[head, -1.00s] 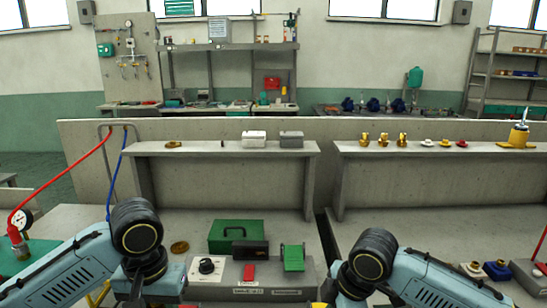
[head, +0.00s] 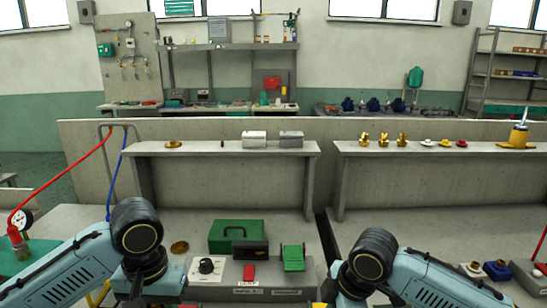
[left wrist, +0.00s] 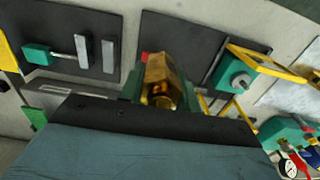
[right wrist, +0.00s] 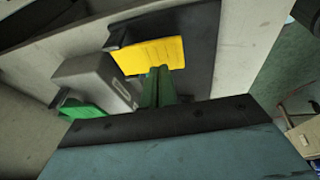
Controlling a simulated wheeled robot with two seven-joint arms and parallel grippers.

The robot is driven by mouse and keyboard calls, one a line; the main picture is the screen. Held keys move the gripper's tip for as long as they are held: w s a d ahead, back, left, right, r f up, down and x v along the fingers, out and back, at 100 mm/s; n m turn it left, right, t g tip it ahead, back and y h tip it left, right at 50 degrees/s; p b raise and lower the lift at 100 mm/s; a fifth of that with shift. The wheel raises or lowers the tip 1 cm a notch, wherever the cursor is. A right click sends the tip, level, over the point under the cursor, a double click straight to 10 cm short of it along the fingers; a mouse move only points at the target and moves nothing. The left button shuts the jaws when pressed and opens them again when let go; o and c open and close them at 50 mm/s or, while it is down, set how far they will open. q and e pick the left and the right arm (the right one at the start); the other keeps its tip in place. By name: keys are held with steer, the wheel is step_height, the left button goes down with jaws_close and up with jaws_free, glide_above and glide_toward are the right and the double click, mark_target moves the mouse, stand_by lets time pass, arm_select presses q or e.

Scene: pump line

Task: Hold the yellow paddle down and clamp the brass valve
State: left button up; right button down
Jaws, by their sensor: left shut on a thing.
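The brass valve (left wrist: 163,82) is between the fingers of my left gripper (left wrist: 160,88) in the left wrist view. The gripper is shut on it. Behind it are dark panels with fixtures. The yellow paddle (right wrist: 150,55) shows in the right wrist view, on a dark plate. My right gripper (right wrist: 159,86) has its two green fingers together, with nothing seen between them. Their tips are at the paddle's lower edge; I cannot tell whether they touch it. In the head view both grippers are hidden below my arms.
A dark panel in the left wrist view carries a teal-handled fixture with grey bars (left wrist: 82,52). Another has a teal block (left wrist: 236,76) and yellow frame. In the head view, a green box (head: 236,234) and a control box with a dial (head: 207,267) stand between my arms.

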steer(key=shift+f, duration=0.2)
arm_select(q)
steer(key=shift+f+b, duration=0.3)
steer(key=shift+b, duration=0.05)
arm_select(e)
steer(key=shift+s+f, duration=0.1)
steer(key=shift+f, duration=1.4)
arm_select(q)
steer(key=shift+d, duration=0.1)
steer(key=w+d+n, duration=0.4)
steer(key=d+n, duration=0.8)
steer(key=d, duration=0.1)
steer(key=shift+w+a+f, duration=0.1)
steer(key=shift+w+f, duration=0.05)
steer(key=shift+f, duration=1.3)
steer(key=shift+w+a+f, duration=0.1)
steer(key=shift+f, duration=1.35)
steer(key=shift+f, duration=1.1)
